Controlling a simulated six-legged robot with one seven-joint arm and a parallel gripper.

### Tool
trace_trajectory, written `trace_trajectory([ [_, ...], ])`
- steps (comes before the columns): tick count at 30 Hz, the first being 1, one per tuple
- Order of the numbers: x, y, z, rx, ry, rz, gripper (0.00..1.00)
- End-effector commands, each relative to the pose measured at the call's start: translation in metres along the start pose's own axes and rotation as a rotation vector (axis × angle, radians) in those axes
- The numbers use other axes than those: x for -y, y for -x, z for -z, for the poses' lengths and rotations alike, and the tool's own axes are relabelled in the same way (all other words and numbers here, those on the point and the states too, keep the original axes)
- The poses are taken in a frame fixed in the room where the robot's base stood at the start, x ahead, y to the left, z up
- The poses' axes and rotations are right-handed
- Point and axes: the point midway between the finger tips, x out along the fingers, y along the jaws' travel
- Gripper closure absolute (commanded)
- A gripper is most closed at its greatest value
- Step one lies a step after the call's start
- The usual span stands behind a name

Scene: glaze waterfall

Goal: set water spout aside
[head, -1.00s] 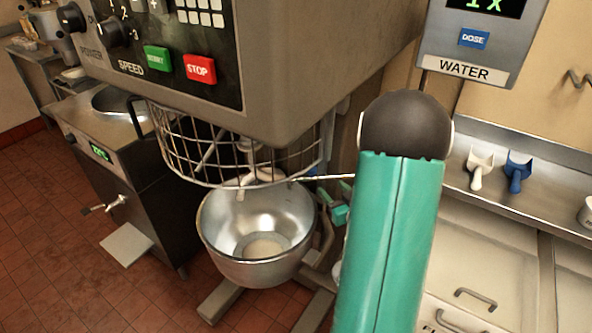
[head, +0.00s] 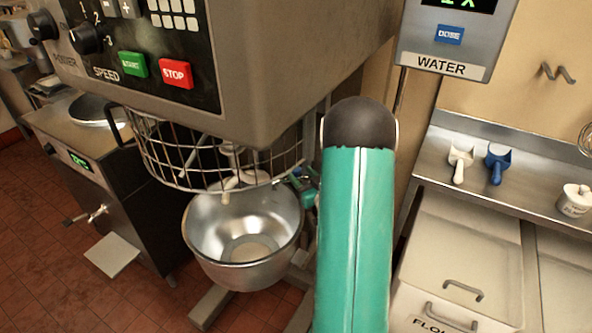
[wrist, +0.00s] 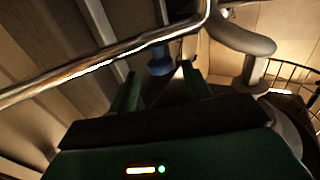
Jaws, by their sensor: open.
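In the wrist view a long shiny metal pipe, which looks like the water spout (wrist: 100,60), runs from the left edge up to a bend near the top middle. In the head view my gripper (head: 301,182) shows small beside the wire guard, partly hidden by my arm. I cannot make out the spout clearly there.
The mixer's wire guard (head: 185,170) hangs above the steel bowl (head: 215,262); the guard also shows at the wrist view's right (wrist: 291,91). The WATER dispenser (head: 445,65) is at upper right. White scoop (head: 460,165) and blue scoop (head: 498,163) lie on the steel shelf.

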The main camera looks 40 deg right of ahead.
Motion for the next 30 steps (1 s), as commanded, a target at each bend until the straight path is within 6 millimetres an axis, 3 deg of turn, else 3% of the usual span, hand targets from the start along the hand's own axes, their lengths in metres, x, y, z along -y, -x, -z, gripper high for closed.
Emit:
trace_trajectory([
  [7,0.002,-0.035,0.0,0.0,0.0,0.003,0.51],
  [17,0.002,-0.04,0.0,0.0,0.0,0.002,0.51],
  [25,0.001,-0.04,0.0,0.0,0.0,0.001,1.0],
  [30,0.001,-0.04,0.0,0.0,0.0,0.001,1.0],
])
